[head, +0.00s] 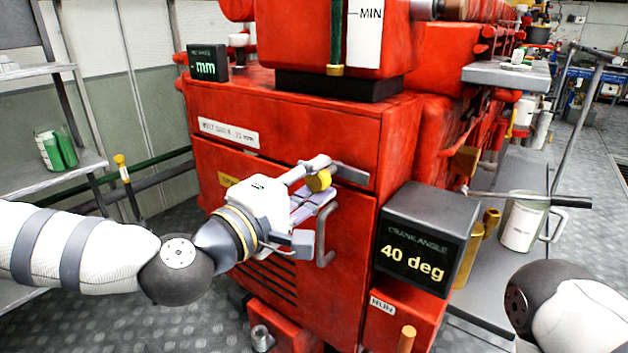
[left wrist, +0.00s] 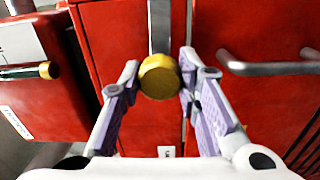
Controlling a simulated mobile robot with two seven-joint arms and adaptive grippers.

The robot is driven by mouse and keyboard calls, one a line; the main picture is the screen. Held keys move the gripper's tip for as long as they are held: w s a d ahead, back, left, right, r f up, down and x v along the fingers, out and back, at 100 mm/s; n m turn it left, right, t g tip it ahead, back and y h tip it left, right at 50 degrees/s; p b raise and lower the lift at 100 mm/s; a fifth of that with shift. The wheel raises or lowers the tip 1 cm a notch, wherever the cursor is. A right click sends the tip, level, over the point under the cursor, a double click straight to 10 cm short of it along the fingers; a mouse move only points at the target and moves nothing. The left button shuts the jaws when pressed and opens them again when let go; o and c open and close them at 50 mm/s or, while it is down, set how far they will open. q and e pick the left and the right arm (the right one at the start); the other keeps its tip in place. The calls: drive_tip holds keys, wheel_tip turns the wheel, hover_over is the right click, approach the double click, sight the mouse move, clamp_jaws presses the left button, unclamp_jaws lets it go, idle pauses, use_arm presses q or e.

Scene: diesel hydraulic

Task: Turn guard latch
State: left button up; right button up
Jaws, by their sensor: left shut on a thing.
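The guard latch is a grey bar with a round yellow knob (head: 319,181), at the upper edge of the red guard door (head: 345,240). In the head view its bar extends right from the knob. The left wrist view shows the yellow knob (left wrist: 160,78) with the bar running up behind it. My left gripper (head: 316,184) comes in from the left and is shut on the knob, with one finger on each side in the left wrist view (left wrist: 160,84). Part of my right arm shows at the lower right of the head view; its gripper is out of frame.
A grey door handle (head: 325,235) stands out just below and right of my left gripper. A black crank angle display (head: 425,240) reading 40 deg juts out to the right. A shelf with green cans (head: 55,150) is at the left.

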use_arm(q)
drive_tip(key=shift+n, duration=0.4)
drive_tip(key=o, duration=1.2)
drive_tip(key=v, duration=0.7)
drive_tip(key=shift+s+a, duration=0.1)
drive_tip(key=shift+s, duration=0.15)
